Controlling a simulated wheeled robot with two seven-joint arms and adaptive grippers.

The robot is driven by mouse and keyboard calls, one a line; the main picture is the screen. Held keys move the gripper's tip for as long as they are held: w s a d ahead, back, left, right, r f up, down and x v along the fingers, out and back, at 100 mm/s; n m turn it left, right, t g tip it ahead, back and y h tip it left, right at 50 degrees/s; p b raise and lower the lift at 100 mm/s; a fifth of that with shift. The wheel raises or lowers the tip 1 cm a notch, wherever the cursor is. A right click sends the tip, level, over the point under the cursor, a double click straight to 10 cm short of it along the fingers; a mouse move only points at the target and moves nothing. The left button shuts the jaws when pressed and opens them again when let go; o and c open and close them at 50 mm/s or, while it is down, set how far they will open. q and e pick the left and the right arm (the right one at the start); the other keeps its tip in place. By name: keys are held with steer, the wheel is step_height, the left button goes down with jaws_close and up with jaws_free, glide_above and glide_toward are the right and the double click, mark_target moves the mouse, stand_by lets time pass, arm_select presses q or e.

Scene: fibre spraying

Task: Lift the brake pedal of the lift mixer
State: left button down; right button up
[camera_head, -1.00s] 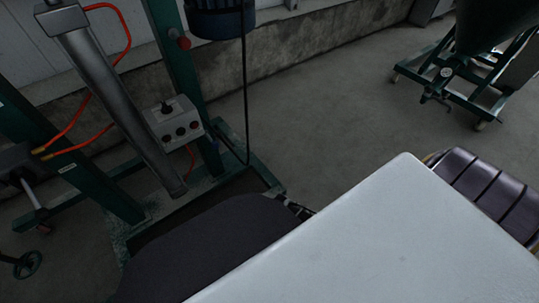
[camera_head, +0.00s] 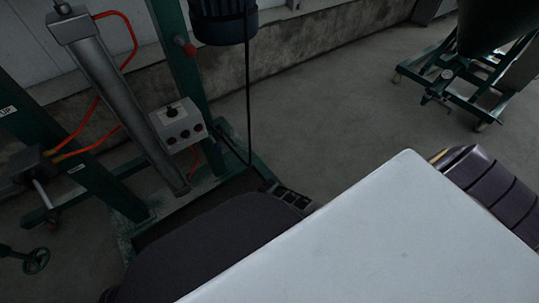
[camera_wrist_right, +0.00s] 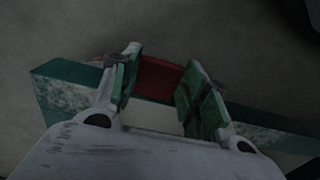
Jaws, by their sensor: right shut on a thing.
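The lift mixer's green frame (camera_head: 170,60) stands at the left in the head view, with a grey cylinder (camera_head: 125,110) and a grey control box (camera_head: 179,126). In the right wrist view my right gripper (camera_wrist_right: 160,76) is shut on a red piece, which appears to be the brake pedal (camera_wrist_right: 158,78). The pedal shows between the two green-padded fingers, beside a green frame bar (camera_wrist_right: 70,88). Its lower part is hidden by the gripper. My left gripper is in neither view.
A blue motor (camera_head: 224,24) with a hanging black cable is at the top. Orange hoses (camera_head: 98,100) run beside the cylinder. A green wheeled cart (camera_head: 455,85) stands at the far right. Open concrete floor (camera_head: 330,120) lies between cart and mixer.

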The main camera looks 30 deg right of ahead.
steer(key=o, duration=1)
steer(key=shift+r, duration=0.2)
step_height(320, 180, up, 12)
steer(key=shift+f, duration=0.15)
stand_by(1.0)
stand_by(0.4)
steer(key=shift+w, duration=0.15)
